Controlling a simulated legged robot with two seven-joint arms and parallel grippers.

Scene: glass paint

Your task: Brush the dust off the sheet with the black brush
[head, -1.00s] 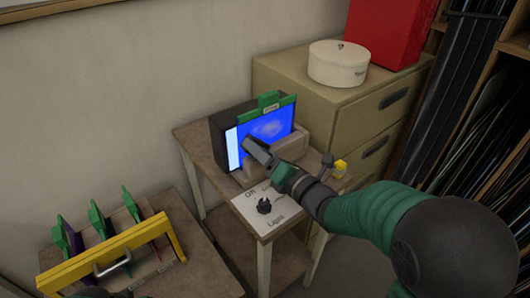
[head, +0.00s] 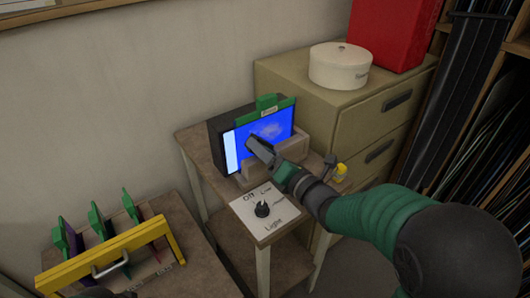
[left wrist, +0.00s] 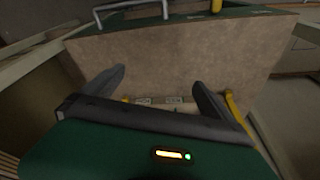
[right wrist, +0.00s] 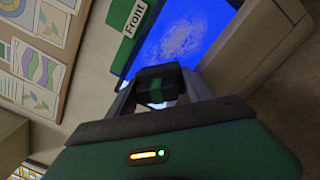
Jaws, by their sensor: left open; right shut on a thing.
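The sheet (head: 284,124) is a bright blue pane under a green clip (head: 268,103) on the small table. A pale, cloudy dust patch (right wrist: 190,38) shows on its blue face in the right wrist view. My right gripper (head: 268,153) is in front of the sheet's lower part. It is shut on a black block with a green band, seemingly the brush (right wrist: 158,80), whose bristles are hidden. I cannot tell whether it touches the sheet. My left gripper (left wrist: 165,90) is open and empty, facing a brown board; it hardly shows in the head view.
A black box (head: 221,145) stands behind the sheet, and a wooden holder (head: 292,148) is at its base. A dial panel (head: 250,214) is in front. A yellow-barred rack (head: 110,248) with green-clipped sheets stands left. A cabinet (head: 325,100) is behind.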

